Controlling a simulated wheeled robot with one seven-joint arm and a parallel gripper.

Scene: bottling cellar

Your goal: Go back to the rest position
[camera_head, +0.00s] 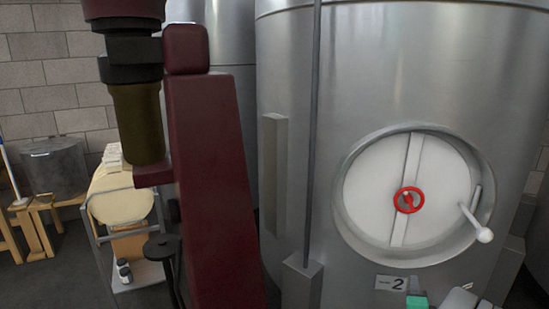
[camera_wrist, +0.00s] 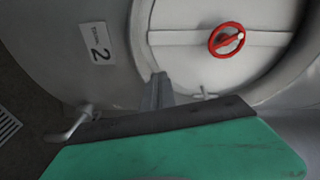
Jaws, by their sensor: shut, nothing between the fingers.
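My gripper (camera_head: 414,284) shows at the bottom right of the head view, low in front of the big steel tank (camera_head: 285,60). It has a green body with short grey fingers. In the wrist view its grey fingers (camera_wrist: 158,88) are together, shut and empty, above the wide green body with its dark edge. They point toward the tank's lower front, between the number 2 plate (camera_head: 390,283) and the round white door (camera_head: 440,180). I cannot tell the gap between the fingertips and the tank. A maroon section of my arm stands upright left of centre in the head view.
The door carries a red handwheel (camera_head: 409,200) and a white-knobbed lever (camera_head: 484,235). A bent metal pipe (camera_wrist: 72,126) shows at lower left in the wrist view. A steel pot (camera_head: 55,168) on a wooden stand and a cream-coloured round object (camera_head: 121,201) on a frame are at left.

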